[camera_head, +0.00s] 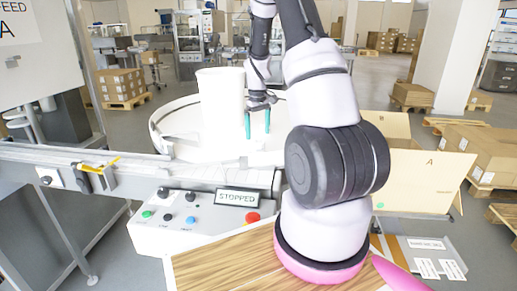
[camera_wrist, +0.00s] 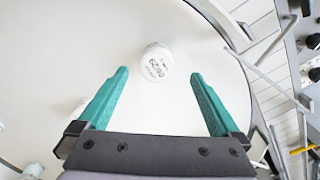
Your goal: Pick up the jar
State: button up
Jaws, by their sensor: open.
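The jar (camera_wrist: 157,62) is small and white with dark lettering. In the wrist view it stands on a pale round table (camera_wrist: 60,50), ahead of my gripper and roughly centred between the lines of its two green fingers. My gripper (camera_wrist: 160,76) is open, with nothing held. In the head view my gripper (camera_head: 257,124) points down above the round table (camera_head: 163,112), to the right of a large white cylinder (camera_head: 221,110). I cannot make out the jar in the head view. How far the fingertips are from it is unclear.
A conveyor (camera_head: 140,168) with metal rails runs along the front of the round table. A control box (camera_head: 185,236) with buttons and a sign (camera_head: 236,198) reading STOPPED stands before it. A wooden top (camera_head: 225,268) is nearest. Cardboard boxes (camera_head: 425,178) stand at right.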

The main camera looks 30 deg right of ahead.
aim_at(258, 141)
jog(key=f, duration=0.7)
jog(key=shift+w+d+f, duration=0.15)
jog(key=shift+d, duration=0.05)
jog(key=c, duration=1.5)
